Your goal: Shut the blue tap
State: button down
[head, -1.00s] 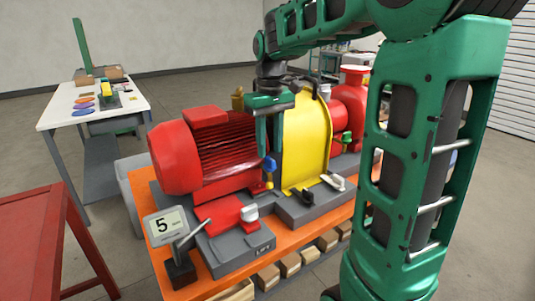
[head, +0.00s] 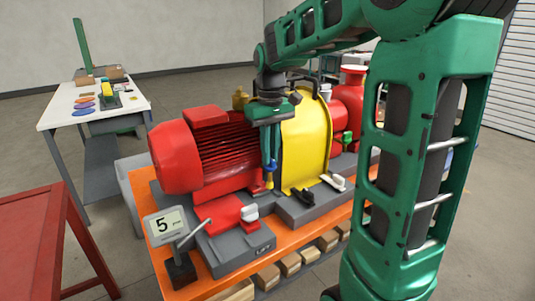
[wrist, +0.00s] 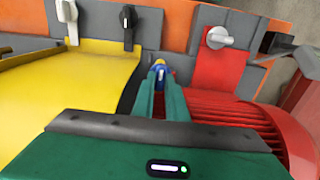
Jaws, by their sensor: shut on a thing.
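The blue tap (head: 271,167) is a small blue handle on a yellow body, low between the red motor and the yellow guard. In the wrist view the blue tap (wrist: 158,67) shows at the ends of my two green fingers. My gripper (head: 270,158) points down over it and is shut on the tap's handle. My gripper also shows in the wrist view (wrist: 160,84). The fingers hide part of the handle, so I cannot tell its exact angle.
The red motor (head: 228,150) stands left of the fingers and the yellow guard (head: 305,140) right of them. A white handle (head: 335,182) and a grey-white knob on a red block (head: 249,213) sit nearby. A display reading 5 (head: 164,226) stands at the front left.

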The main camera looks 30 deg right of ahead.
jog(key=shift+m, duration=0.3)
jog(key=m, duration=0.3)
jog(key=shift+m, duration=0.3)
jog(key=m, duration=0.4)
jog(key=shift+m, duration=0.3)
jog(key=m, duration=0.8)
jog(key=shift+w+a+r+m, duration=0.1)
jog(key=shift+m, duration=0.5)
jog(key=c, duration=1.8)
grip_release()
jog(key=shift+o, duration=0.2)
